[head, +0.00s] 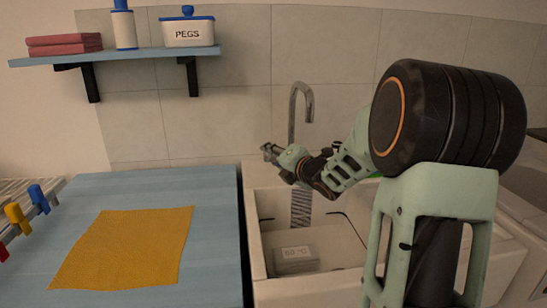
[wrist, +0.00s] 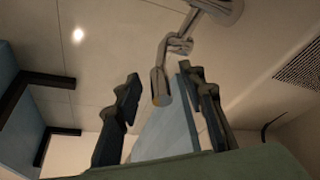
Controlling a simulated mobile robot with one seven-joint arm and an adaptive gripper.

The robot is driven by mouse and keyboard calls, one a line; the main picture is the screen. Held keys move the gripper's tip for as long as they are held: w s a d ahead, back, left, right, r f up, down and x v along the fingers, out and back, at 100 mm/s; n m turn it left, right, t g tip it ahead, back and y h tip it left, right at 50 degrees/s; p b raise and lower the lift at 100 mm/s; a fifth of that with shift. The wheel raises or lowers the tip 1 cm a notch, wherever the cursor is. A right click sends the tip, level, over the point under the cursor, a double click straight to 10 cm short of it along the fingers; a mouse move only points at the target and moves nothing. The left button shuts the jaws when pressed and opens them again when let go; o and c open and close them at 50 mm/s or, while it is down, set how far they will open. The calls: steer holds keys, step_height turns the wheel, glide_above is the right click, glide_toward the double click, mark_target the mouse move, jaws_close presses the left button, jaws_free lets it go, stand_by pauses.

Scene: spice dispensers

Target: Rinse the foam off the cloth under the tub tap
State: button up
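A flat mustard-yellow cloth (head: 130,248) lies spread on the blue counter (head: 205,185), left of the tub; I see no foam on it. The white tub (head: 262,292) has a chrome tap (head: 300,100) with a curved neck behind it. The tap spout (wrist: 161,88) shows close by between the fingertips. I see no running water.
A grey block marked 60 °C (head: 295,255) sits in the tub. A ribbed grey panel (head: 301,208) is at the tub's back. The wall shelf (head: 140,54) holds folded red cloths, a bottle and a PEGS box (head: 187,32). Coloured pegs (head: 38,198) sit on a rack at left.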

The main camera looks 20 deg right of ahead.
steer(key=shift+c, duration=0.4)
jaws_close()
steer(key=shift+r+p, duration=0.4)
steer(key=shift+p, duration=0.3)
steer(key=shift+w+r+g+p, duration=0.1)
steer(key=shift+g+p, duration=0.3)
steer(key=shift+p, duration=0.45)
steer(key=shift+o, duration=0.4)
jaws_free()
